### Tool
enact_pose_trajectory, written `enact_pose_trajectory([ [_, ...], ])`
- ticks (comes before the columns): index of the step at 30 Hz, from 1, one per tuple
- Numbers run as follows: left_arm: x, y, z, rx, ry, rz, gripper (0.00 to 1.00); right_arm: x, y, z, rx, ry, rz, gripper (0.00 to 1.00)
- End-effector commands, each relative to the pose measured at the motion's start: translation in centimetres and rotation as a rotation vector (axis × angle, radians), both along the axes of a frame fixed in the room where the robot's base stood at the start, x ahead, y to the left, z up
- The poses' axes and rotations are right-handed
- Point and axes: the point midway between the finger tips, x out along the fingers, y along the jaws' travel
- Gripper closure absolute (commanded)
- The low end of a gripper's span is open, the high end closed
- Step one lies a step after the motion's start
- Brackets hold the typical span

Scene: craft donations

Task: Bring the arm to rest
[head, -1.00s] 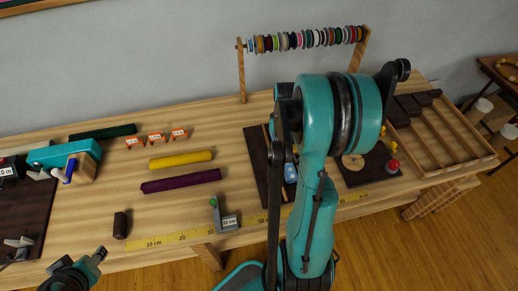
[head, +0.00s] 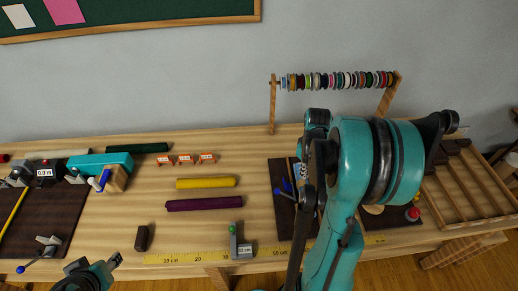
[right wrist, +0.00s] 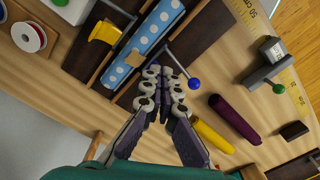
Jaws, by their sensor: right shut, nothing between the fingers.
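My right arm (head: 350,165), teal and black, rises in front of the right half of the workbench in the head view. Its gripper is mostly hidden behind the arm there. In the right wrist view my right gripper (right wrist: 165,80) has its fingers together, with nothing held. It is above the bench, near a dark board (right wrist: 185,45) with a blue polka-dot roll (right wrist: 144,46) and a blue-knobbed lever (right wrist: 193,84).
A spool rack (head: 272,105) stands at the back of the bench. A yellow roll (head: 207,183) and a purple roll (head: 204,204) lie mid-bench, near a small grey stop (head: 240,247). A slotted wooden tray (head: 470,190) is at the right. Bare wood lies around the rolls.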

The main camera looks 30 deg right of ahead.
Motion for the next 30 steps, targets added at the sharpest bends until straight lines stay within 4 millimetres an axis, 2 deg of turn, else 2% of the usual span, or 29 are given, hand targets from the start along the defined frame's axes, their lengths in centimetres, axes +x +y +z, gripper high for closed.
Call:
enact_pose_trajectory([
  [7,0.0,0.0,-0.2,0.000,0.000,0.000,0.60,0.2,0.4,0.1,-0.004,-0.005,0.002,1.00],
  [11,0.0,0.0,-1.2,0.000,0.000,0.000,0.60,1.1,2.8,0.8,-0.032,-0.045,0.007,1.00],
  [16,0.0,0.0,-3.7,0.000,0.000,0.000,0.60,2.6,9.3,2.3,-0.087,-0.168,0.008,1.00],
  [20,0.0,0.0,-5.6,0.000,0.000,0.000,0.60,2.7,14.7,2.9,-0.103,-0.287,0.004,1.00],
  [24,0.0,0.0,-7.5,0.000,0.000,0.000,0.60,2.0,20.1,2.9,-0.088,-0.419,-0.001,1.00],
  [27,0.0,0.0,-8.6,0.000,0.000,0.000,0.60,1.1,23.2,2.6,-0.060,-0.500,-0.006,1.00],
  [30,0.0,0.0,-9.4,0.000,0.000,0.000,0.60,0.4,25.4,2.3,-0.030,-0.562,-0.010,1.00],
])
